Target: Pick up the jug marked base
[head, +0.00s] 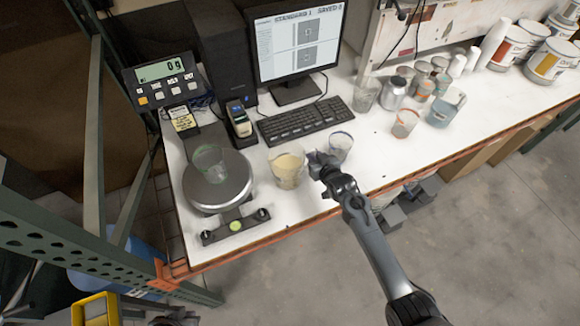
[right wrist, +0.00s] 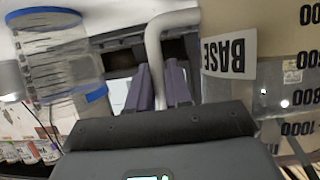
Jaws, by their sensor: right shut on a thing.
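The jug marked base (head: 287,172) holds a cream-coloured liquid and looks upright on the white table, right of the scale. In the right wrist view its BASE label (right wrist: 230,57) and volume marks show close up. My right gripper (head: 316,160) is at the jug's right side. In the right wrist view its fingers (right wrist: 161,88) are shut on the jug's pale curved handle (right wrist: 154,48). I cannot tell whether the jug's bottom touches the table. My left gripper is not clearly in view.
A clear cup (head: 340,147) with a blue rim stands just behind my right gripper. A scale (head: 218,190) with a clear cup on it is at the left. A keyboard (head: 306,120) lies behind the jug. Several cups and cans stand at the back right. The table's front edge is close.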

